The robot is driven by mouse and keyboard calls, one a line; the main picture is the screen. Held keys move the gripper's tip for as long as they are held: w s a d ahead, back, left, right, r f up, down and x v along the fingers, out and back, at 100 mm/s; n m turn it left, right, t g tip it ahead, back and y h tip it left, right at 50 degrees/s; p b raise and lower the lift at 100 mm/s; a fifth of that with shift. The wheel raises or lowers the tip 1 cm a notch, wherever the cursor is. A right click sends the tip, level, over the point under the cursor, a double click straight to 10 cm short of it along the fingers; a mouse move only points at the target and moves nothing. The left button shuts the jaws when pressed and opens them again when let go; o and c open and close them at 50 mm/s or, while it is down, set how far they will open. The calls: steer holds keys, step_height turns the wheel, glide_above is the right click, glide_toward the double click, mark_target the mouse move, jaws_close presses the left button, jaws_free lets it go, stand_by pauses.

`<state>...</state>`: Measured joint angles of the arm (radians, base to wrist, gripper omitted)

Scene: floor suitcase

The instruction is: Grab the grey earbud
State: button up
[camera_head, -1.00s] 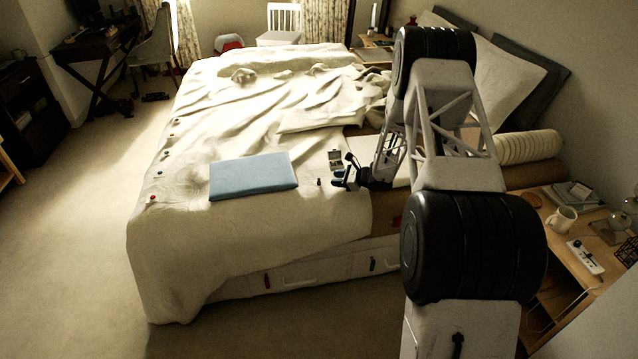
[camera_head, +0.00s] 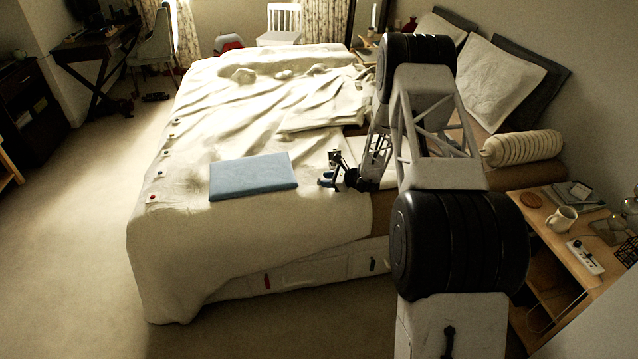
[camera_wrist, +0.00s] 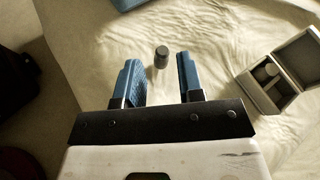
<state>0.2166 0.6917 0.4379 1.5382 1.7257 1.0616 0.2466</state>
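A small dark grey cylinder, which looks like the grey earbud (camera_wrist: 161,58), stands out on the pale bedspread in the wrist view. It is between the lines of my two blue fingers, near their tips, nearer the right finger, with gaps on both sides. My gripper (camera_wrist: 157,62) is open and empty. Whether the fingertips are level with the earbud in height I cannot tell. In the head view my gripper (camera_head: 327,180) is low over the bed, right of the blue pad, and hides the earbud.
A flat blue pad (camera_head: 253,177) lies to the left on the bedspread (camera_head: 240,225). A bedside table (camera_head: 545,225) stands at right.

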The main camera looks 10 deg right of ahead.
steer(key=shift+x, duration=1.45)
jaws_close()
